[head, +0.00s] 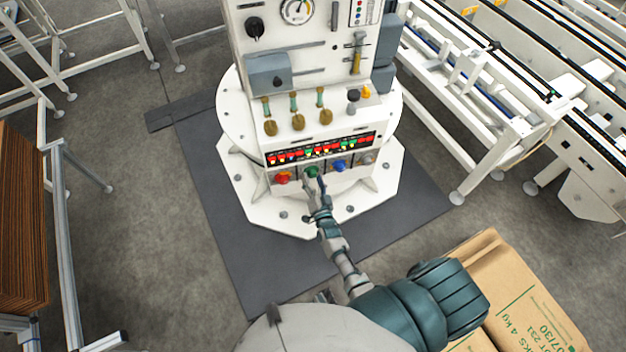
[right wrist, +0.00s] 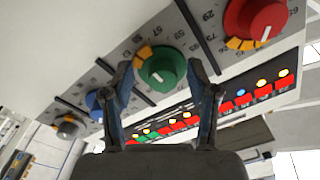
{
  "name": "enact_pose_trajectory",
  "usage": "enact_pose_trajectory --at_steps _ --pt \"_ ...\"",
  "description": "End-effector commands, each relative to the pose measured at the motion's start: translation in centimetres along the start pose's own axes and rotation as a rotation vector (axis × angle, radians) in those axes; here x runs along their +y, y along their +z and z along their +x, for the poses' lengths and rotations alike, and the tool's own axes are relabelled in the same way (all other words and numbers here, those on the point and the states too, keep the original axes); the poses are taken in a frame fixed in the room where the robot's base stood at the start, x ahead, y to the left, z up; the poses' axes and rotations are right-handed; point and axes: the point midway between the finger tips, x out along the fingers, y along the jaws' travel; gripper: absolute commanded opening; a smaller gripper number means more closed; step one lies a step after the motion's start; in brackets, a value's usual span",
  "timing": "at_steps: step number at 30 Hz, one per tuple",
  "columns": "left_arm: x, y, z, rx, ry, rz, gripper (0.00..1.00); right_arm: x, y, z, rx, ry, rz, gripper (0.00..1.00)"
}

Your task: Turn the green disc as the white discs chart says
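The green disc (head: 312,171) is on the lower front of the white machine, between a red and a blue disc. In the right wrist view the green disc (right wrist: 162,68) shows a short white pointer mark, with an orange arc and printed numbers on the plate around it. My right gripper (head: 314,182) is in front of it. In the wrist view its fingers (right wrist: 160,72) are apart, one on each side of the disc; I cannot tell whether they touch it. A panel with coloured dots (head: 363,12) is high on the machine, too small to read. My left gripper is out of view.
A red disc (right wrist: 256,18), a blue disc (right wrist: 97,98) and a grey disc (right wrist: 70,128) sit beside the green one. A strip of red and green labels with small lamps (head: 320,149) runs above. Several levers (head: 296,113) stand higher. Cardboard boxes (head: 520,300) are at lower right.

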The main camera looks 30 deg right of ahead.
Motion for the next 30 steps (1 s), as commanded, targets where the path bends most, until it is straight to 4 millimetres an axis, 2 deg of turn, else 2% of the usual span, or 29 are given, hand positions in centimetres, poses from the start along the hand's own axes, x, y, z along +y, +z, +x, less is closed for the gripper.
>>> enact_pose_trajectory --at_steps 5,8,11,21,25,30 --pt "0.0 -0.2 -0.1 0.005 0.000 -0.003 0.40 -0.1 -0.2 0.0 0.005 -0.002 0.000 0.59" --pt "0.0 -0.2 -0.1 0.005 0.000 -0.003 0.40 -0.1 -0.2 -0.7 0.005 -0.001 0.000 0.59" --pt "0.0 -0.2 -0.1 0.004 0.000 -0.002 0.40 0.0 -0.1 -2.4 0.003 -0.001 0.000 0.59" --pt "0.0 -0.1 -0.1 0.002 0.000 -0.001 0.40 0.0 0.1 -9.6 0.000 0.001 0.000 0.59" --pt "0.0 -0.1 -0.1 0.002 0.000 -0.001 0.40 0.0 0.1 -11.2 0.001 0.000 0.000 0.59" --pt "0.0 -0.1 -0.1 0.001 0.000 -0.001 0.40 0.0 0.1 -11.9 0.001 0.000 0.000 0.59"
